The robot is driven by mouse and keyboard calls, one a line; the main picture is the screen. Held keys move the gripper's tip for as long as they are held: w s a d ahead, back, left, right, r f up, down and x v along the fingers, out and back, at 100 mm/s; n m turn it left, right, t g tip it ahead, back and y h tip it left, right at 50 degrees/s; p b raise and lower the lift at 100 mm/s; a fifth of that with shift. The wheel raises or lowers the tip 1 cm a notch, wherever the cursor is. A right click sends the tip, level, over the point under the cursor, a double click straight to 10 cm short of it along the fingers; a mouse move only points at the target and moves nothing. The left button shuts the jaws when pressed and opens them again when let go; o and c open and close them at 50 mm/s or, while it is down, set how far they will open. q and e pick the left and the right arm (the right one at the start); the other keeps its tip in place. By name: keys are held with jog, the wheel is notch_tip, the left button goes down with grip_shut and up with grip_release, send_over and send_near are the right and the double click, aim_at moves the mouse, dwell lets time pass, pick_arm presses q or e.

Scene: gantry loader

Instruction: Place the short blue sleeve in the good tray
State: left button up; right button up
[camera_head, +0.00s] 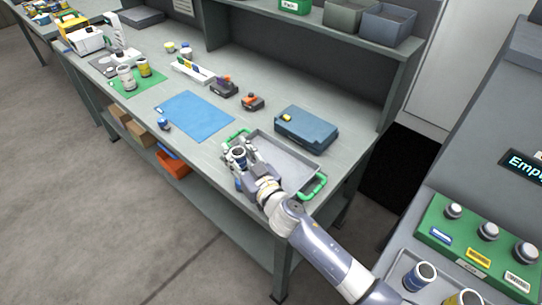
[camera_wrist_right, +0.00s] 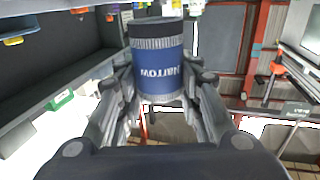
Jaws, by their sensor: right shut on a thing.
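My right gripper (camera_head: 241,158) is shut on a blue sleeve (camera_head: 239,153). In the right wrist view the sleeve (camera_wrist_right: 158,65) stands between the fingers (camera_wrist_right: 160,92), with a blue band, upside-down white lettering, ribbed grey rings and a dark end. A grey tray with green handles (camera_head: 291,158), which looks like the good tray, lies on the bench. The gripper and sleeve are at its left end; the head view does not settle how high above the tray floor they are. The visible tray floor is bare. My left gripper is not in view.
A blue case (camera_head: 307,129) stands just behind the tray. A blue mat (camera_head: 195,115) lies to its left, with a small blue item (camera_head: 164,125) near the edge. Another blue-banded sleeve (camera_head: 420,276) stands at lower right by a green block (camera_head: 480,248). A shelf overhangs the bench's back.

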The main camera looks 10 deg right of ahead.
jog(key=s+d, duration=0.1)
jog(key=d, duration=0.4)
jog(key=s+d+f+p, duration=0.1)
jog(key=d, duration=0.4)
jog(key=s+d, duration=0.2)
jog(key=d, duration=0.3)
jog(key=shift+d+f, duration=0.2)
jog(key=shift+d, duration=0.1)
notch_tip(320, 180, down, 3)
jog(key=shift+r+b, duration=0.2)
jog(key=shift+b, duration=0.25)
jog(key=shift+a+f, duration=0.1)
jog(key=shift+f, duration=0.1)
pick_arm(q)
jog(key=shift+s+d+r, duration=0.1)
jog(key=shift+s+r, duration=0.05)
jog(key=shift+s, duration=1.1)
pick_arm(e)
jog(key=o, duration=1.2)
jog(key=shift+f, duration=0.15)
jog(key=shift+o, duration=0.2)
